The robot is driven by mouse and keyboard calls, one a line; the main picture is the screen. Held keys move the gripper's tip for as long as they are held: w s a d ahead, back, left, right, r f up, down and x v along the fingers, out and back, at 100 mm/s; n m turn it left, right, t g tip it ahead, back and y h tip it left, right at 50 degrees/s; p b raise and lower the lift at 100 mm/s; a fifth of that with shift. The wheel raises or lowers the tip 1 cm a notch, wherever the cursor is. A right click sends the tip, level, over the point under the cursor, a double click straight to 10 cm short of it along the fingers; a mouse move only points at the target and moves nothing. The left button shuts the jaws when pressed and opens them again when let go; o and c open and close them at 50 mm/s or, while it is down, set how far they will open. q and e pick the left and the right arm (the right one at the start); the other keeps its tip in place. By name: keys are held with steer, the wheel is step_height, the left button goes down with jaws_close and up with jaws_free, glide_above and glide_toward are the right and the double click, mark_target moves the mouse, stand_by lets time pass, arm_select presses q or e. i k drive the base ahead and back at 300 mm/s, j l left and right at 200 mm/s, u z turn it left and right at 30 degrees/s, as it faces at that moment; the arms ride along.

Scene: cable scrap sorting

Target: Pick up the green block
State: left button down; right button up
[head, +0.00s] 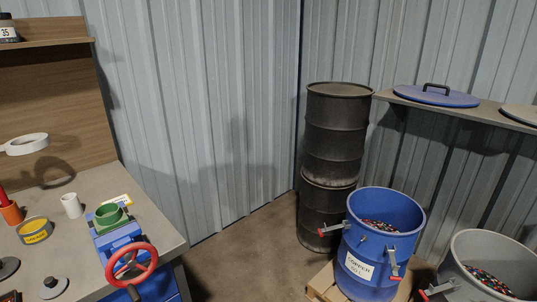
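I see no plain green block. The only clearly green thing is a round, hollow, cup-like piece (109,213) on top of a blue machine (117,237) at the right end of the workbench. I cannot tell whether it is loose or part of the machine. A red handwheel (131,264) stands at the front of the machine. Neither of my grippers is in view.
The grey workbench (85,187) also holds a white cup (71,205) and a yellow-and-blue tin (34,230). A blue drum (373,260) and a grey drum (490,262) hold coloured scraps. Black barrels (335,140) stand stacked behind. The floor (245,250) between is clear.

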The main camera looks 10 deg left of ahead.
mark_target(110, 218)
steer(key=u, duration=1.35)
